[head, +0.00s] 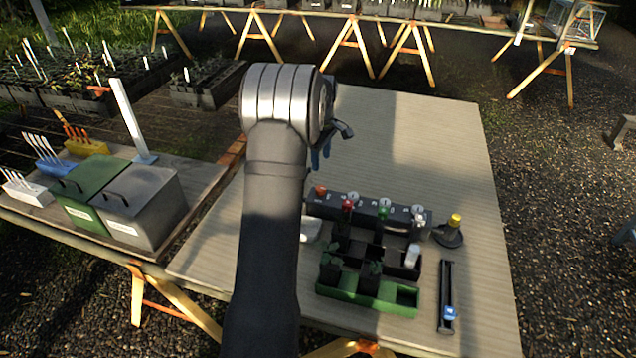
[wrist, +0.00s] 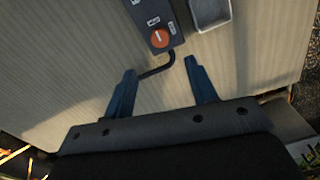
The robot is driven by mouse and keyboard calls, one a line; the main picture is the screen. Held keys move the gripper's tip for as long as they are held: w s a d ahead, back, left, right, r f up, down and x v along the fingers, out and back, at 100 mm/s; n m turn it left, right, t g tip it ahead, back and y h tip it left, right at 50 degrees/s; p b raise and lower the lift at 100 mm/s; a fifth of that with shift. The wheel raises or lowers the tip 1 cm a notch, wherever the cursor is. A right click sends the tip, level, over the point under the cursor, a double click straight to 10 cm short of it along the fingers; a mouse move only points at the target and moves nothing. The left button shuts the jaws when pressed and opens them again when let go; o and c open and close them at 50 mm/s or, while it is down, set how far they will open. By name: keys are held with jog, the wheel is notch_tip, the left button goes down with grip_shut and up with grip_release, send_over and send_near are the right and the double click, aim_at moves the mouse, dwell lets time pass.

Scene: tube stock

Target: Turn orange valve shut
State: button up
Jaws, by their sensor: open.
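The orange valve (head: 320,191) is a round knob at the left end of a dark box (head: 367,211) on the table. In the wrist view the orange valve (wrist: 159,38) carries a short white mark and sits just beyond my fingertips. My gripper (wrist: 162,66) is open, with its two blue fingers apart and nothing held between them. A dark bent pipe from the box's end shows between the fingers. In the head view my gripper (head: 320,158) is mostly hidden behind my arm, above the table and behind the box's left end.
Several pale dials and red and green-topped items stand along the box. A green rack (head: 367,290) is in front of it. A yellow-topped stand (head: 449,232) and a slotted track with blue slider (head: 448,313) are at right. A pale tray (wrist: 210,14) lies beside the box. The table's back is clear.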

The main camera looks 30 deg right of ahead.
aim_at(321, 188)
notch_tip(321, 188, down, 12)
jog(key=shift+r, duration=0.25)
jog(key=c, duration=1)
